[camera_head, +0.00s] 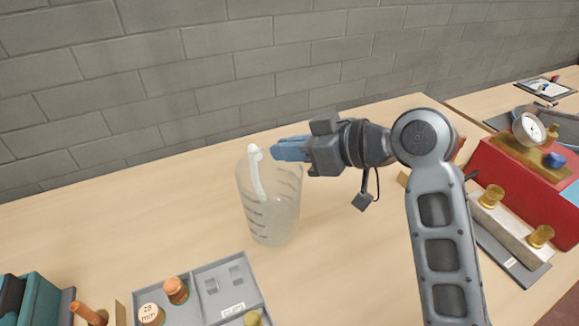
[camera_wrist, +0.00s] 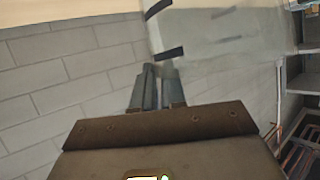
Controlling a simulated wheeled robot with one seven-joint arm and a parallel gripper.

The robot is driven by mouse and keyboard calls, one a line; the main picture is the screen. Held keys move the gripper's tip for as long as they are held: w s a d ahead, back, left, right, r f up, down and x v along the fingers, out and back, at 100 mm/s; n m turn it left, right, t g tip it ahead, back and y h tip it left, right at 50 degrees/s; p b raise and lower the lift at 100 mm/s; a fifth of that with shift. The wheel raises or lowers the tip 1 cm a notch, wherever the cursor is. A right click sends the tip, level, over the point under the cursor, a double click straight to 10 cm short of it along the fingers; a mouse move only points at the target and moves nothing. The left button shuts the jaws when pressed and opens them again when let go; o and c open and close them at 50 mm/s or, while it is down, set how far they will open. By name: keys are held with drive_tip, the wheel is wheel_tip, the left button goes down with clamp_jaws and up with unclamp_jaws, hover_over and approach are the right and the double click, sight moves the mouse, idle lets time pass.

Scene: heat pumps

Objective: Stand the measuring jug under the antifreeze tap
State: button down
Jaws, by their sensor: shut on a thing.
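The measuring jug (camera_head: 275,215) is clear, with dark graduation marks and a white strip-like handle (camera_head: 256,172). It appears upright over the table at the centre-left in the head view. My gripper (camera_head: 277,149) reaches in from the right, its blue fingers at the jug's upper rim, and it is shut on the jug. Whether it grips the rim or the handle is hard to see. In the wrist view, the jug wall (camera_wrist: 215,35) with dark marks lies just beyond my fingertips (camera_wrist: 158,70). I cannot identify the antifreeze tap in either view.
A grey tray (camera_head: 212,287) with copper and brass fittings is in front of the jug. At the right are a red unit (camera_head: 522,190) with a gauge (camera_head: 527,128) and a block with brass knobs (camera_head: 505,222). A block wall stands behind. The table left of the jug is clear.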

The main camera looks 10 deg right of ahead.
sight(292, 164)
drive_tip(key=shift+f+b, duration=0.95)
drive_tip(key=shift+f, duration=0.8)
drive_tip(key=c, duration=1.2)
unclamp_jaws()
